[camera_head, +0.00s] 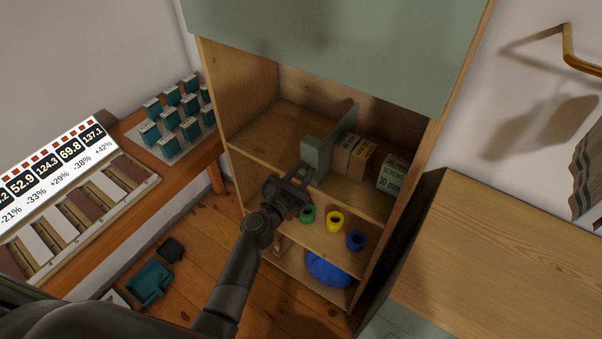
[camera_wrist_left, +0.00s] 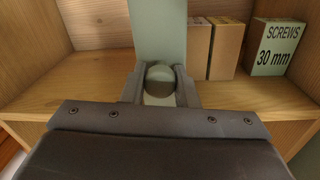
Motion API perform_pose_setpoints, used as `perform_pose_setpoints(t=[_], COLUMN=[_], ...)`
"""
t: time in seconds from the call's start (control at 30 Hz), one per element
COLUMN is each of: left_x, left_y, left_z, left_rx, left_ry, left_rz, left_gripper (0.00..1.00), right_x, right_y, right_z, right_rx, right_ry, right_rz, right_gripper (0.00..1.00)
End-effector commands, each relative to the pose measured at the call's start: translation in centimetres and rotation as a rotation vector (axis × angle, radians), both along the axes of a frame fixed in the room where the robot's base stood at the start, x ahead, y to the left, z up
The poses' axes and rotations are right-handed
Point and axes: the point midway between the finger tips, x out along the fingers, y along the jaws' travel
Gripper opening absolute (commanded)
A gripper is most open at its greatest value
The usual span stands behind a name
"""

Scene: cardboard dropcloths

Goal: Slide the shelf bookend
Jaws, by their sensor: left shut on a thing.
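The grey-green bookend (camera_head: 331,139) stands upright on the upper open shelf (camera_head: 276,129) of the wooden cabinet. Its flat plate runs back into the shelf, and a narrower face is toward me. My left gripper (camera_head: 299,177) is at its front end, low down. In the left wrist view the bookend (camera_wrist_left: 158,32) rises straight ahead, and my left gripper (camera_wrist_left: 160,88) is shut on its rounded knob (camera_wrist_left: 159,80). Small boxes (camera_head: 354,156) stand close on the bookend's right. My right gripper is not in view.
A green box marked "SCREWS 30 mm" (camera_head: 393,175) stands at the shelf's right end. The shelf left of the bookend is bare. Green, yellow (camera_head: 334,220) and blue rings sit on the shelf below. A green panel (camera_head: 335,45) covers the cabinet's top. A wooden worktop (camera_head: 510,240) is at right.

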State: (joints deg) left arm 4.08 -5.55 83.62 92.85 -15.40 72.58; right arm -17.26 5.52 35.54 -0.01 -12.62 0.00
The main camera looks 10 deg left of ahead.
Motion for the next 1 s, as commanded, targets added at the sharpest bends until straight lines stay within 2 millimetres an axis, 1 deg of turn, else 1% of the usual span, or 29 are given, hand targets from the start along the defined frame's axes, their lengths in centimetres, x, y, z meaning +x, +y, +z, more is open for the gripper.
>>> perform_pose_setpoints(t=[0.13,0.27,0.3,0.4,0.47,0.8,0.87,1.0], left_x=[0.0,0.0,0.0,0.0,0.0,-0.2,-0.7,-2.6], left_y=[0.1,0.1,0.1,0.1,0.1,0.1,0.3,0.8], left_z=[0.1,0.1,0.1,0.1,0.1,0.1,0.0,0.1], left_rx=[0.004,0.004,0.003,0.003,0.003,0.003,0.003,0.003], left_ry=[-0.003,-0.003,-0.003,-0.003,-0.003,-0.002,-0.001,-0.001], left_rz=[0.001,0.001,0.001,0.001,0.001,0.001,0.001,0.002], left_gripper=[0.0,0.0,0.28,0.41,0.48,0.48,0.48,0.48], right_x=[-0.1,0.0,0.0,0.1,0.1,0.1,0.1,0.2], right_y=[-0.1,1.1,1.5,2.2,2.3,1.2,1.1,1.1], right_z=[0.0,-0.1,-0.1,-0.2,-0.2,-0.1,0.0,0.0], right_rx=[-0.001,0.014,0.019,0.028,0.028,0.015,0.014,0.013], right_ry=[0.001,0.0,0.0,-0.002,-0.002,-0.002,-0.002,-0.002], right_rz=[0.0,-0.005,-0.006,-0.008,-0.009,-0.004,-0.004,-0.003], right_gripper=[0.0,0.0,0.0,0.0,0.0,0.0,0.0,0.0])
